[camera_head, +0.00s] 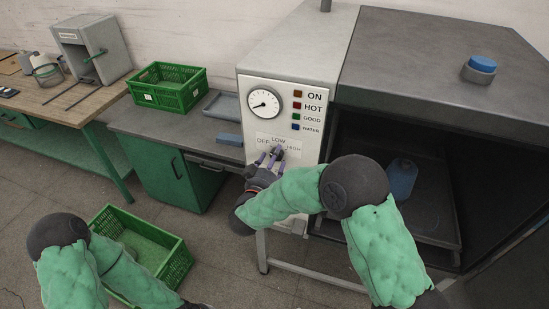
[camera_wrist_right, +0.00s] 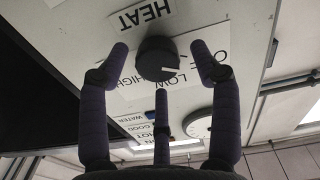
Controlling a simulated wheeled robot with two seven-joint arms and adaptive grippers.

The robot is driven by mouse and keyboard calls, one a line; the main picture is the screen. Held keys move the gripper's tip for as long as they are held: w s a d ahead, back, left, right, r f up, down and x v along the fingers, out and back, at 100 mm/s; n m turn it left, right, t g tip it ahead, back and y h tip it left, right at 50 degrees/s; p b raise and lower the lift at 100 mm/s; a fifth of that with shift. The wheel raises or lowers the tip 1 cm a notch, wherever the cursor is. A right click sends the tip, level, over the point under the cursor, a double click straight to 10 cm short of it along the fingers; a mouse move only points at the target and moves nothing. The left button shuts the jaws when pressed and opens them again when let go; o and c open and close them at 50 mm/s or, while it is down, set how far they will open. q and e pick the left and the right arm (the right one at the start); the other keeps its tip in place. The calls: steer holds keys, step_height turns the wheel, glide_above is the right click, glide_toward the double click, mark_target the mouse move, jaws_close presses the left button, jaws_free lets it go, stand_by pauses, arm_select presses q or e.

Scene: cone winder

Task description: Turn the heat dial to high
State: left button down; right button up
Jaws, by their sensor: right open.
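The heat dial (camera_wrist_right: 157,58) is a black round knob on the pale machine panel, seen upside down in the right wrist view. OFF, LOW and HIGH are printed around it. Its pale mark points to the lower right there, on the OFF and LOW side; the exact setting is unclear. My right gripper (camera_wrist_right: 160,68) is open, with purple fingers on both sides of the dial and a third finger below it. I cannot tell whether they touch it. My left gripper is out of view.
The panel carries a gauge (camera_head: 264,104) and indicator lamps (camera_head: 296,105). An open dark chamber (camera_head: 350,145) holding a blue bottle (camera_head: 402,178) is right of it. Green crates stand on the bench (camera_head: 168,87) and floor (camera_head: 177,262). A blue block (camera_head: 230,139) lies left of the panel.

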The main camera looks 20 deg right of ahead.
steer(key=shift+w+d, duration=0.25)
steer(key=shift+w, duration=0.15)
steer(key=c, duration=1.1)
steer(key=shift+r, duration=0.1)
steer(key=shift+c, duration=0.2)
steer(key=shift+s+d+f+m+b, duration=0.1)
steer(key=shift+m+b, duration=3.95)
steer(key=shift+d+f+m+b, duration=0.1)
steer(key=shift+m+b, duration=3.9)
steer(key=shift+m, duration=0.1)
steer(key=shift+s+d+f+m+b, duration=0.1)
steer(key=shift+m+b, duration=3.95)
